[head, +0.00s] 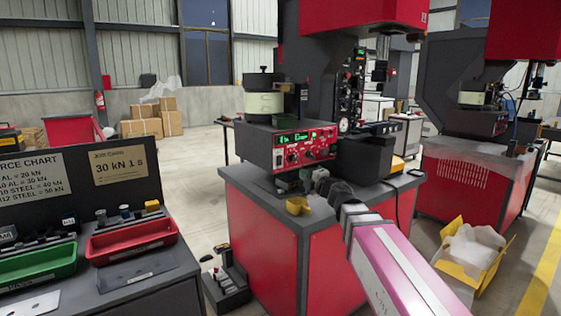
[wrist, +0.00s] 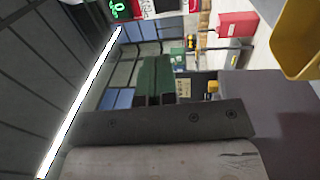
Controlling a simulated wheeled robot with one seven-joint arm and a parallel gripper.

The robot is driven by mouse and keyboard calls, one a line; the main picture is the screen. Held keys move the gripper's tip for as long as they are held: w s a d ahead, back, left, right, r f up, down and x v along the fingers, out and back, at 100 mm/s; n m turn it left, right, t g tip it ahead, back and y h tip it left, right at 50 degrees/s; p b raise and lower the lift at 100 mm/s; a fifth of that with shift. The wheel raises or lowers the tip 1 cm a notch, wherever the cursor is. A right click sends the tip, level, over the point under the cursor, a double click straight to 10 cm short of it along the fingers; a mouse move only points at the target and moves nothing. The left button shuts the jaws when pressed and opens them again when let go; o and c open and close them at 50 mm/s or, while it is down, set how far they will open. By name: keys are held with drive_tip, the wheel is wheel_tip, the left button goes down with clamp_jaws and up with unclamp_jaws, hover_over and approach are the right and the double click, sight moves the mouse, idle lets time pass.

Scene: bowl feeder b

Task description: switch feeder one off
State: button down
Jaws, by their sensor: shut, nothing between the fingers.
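A bowl feeder (head: 264,103) with a cream band stands on a red control box (head: 300,148) on the near red press. The box has a lit green display and several dark knobs on its front. No feeder number is clearly readable. In the wrist view a lit green display (wrist: 122,8) shows at the top edge. My gripper (head: 305,176) is just below the box's front, at its lower edge. In the wrist view its green fingers (wrist: 155,78) are together and empty. Whether they touch the box cannot be told.
A yellow cup (head: 298,206) sits on the press table just below my gripper; a yellow container fills the wrist view's upper right (wrist: 295,40). A black box (head: 364,158) stands right of the control box. A second press with a feeder (head: 475,97) stands at the right.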

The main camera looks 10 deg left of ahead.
sight(279, 158)
drive_tip(key=shift+a, duration=0.15)
drive_tip(key=x, duration=1.4)
drive_tip(key=shift+s, duration=0.1)
